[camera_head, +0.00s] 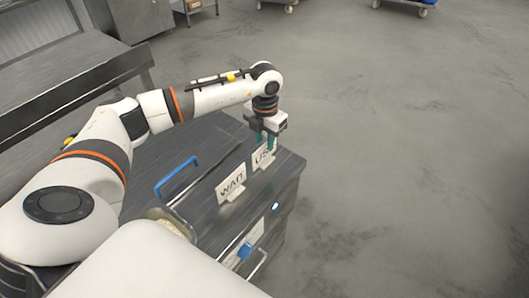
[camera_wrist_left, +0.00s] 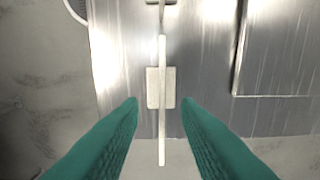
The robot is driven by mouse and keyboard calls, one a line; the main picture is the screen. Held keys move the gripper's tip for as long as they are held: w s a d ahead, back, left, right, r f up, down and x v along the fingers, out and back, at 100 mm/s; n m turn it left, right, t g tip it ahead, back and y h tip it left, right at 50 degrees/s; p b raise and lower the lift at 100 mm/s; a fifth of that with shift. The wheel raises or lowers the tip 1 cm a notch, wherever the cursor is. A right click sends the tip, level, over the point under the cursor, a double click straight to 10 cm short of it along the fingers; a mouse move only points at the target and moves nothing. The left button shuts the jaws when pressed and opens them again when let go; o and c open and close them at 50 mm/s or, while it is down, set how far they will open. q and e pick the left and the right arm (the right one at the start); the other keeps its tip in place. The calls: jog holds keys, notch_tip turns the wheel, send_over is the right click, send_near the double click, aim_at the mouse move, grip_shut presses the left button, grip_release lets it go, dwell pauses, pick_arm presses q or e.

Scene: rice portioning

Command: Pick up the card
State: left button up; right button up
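A white card with black letters "US" (camera_head: 262,158) stands upright in a small holder at the far right part of the dark cart top. A second white lettered card (camera_head: 231,184) stands nearer, to its left. My left gripper (camera_head: 266,144) is pointed down over the "US" card. In the left wrist view, the card (camera_wrist_left: 162,128) is seen edge-on above its pale base (camera_wrist_left: 153,88). The green fingers (camera_wrist_left: 161,104) are apart, one on each side of it, with gaps showing. The second card (camera_wrist_left: 161,14) shows at the top edge. My right gripper is out of view.
The cart top (camera_head: 205,140) has a blue handle (camera_head: 176,174) on a lid. A round container with pale contents (camera_head: 172,224) is partly hidden by my white body part. A dark bench (camera_head: 75,75) stands behind at left. Grey floor is open at right.

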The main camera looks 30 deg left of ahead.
aim_at(265, 160)
pick_arm(q)
jog(key=shift+w+f, duration=0.1)
jog(key=shift+f, duration=0.65)
jog(key=shift+f+p, duration=0.35)
jog(key=shift+p, duration=0.15)
notch_tip(265, 160, down, 4)
jog(key=shift+r+p, duration=0.2)
jog(key=shift+p, duration=0.55)
jog(key=shift+a+f, duration=0.1)
jog(key=shift+f, duration=0.25)
jog(key=shift+f+b, duration=0.25)
jog(key=shift+b, duration=0.05)
grip_shut()
